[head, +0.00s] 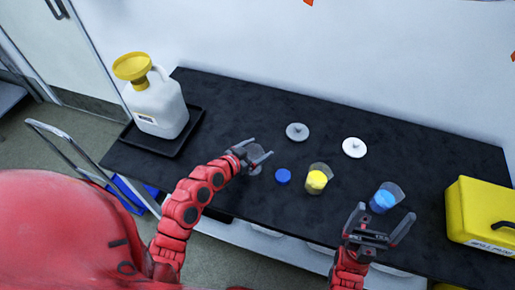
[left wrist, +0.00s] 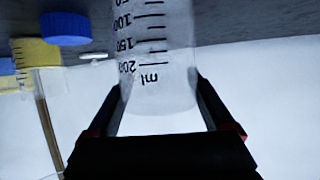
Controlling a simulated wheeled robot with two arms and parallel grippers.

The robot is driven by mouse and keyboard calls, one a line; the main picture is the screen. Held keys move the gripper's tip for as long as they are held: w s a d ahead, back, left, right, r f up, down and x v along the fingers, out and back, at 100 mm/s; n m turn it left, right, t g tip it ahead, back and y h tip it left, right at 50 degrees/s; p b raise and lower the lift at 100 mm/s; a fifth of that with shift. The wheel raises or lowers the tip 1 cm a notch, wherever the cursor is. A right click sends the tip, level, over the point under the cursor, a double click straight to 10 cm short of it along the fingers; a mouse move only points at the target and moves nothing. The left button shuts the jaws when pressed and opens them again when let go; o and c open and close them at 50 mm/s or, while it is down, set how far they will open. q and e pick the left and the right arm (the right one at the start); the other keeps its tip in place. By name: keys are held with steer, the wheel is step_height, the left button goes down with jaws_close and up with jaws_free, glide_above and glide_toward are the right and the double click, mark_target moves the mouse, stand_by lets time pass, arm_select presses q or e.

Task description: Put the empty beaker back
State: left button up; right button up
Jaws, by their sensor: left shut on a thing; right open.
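A clear, empty beaker (left wrist: 158,60) with black graduation marks is between the fingers of my left gripper (left wrist: 160,120), which is shut on it. In the head view the same beaker (head: 255,156) is small and partly hidden by my left gripper (head: 258,158), over the dark bench. Whether its base touches the bench I cannot tell. My right gripper (head: 388,228) is open and empty, just in front of a beaker with blue contents (head: 384,199). A beaker with yellow contents (head: 317,180) stands in the middle of the bench.
A blue disc (head: 283,176) lies between the left gripper and the yellow beaker. A grey disc (head: 297,131) and a white disc (head: 354,147) lie behind. A white jug with yellow funnel (head: 155,100) stands on a black tray (head: 190,126). A yellow case (head: 480,215) is at right.

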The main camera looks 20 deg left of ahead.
arm_select(q)
steer(key=shift+f, duration=0.15)
steer(key=o, duration=1.3)
steer(key=shift+o, duration=0.2)
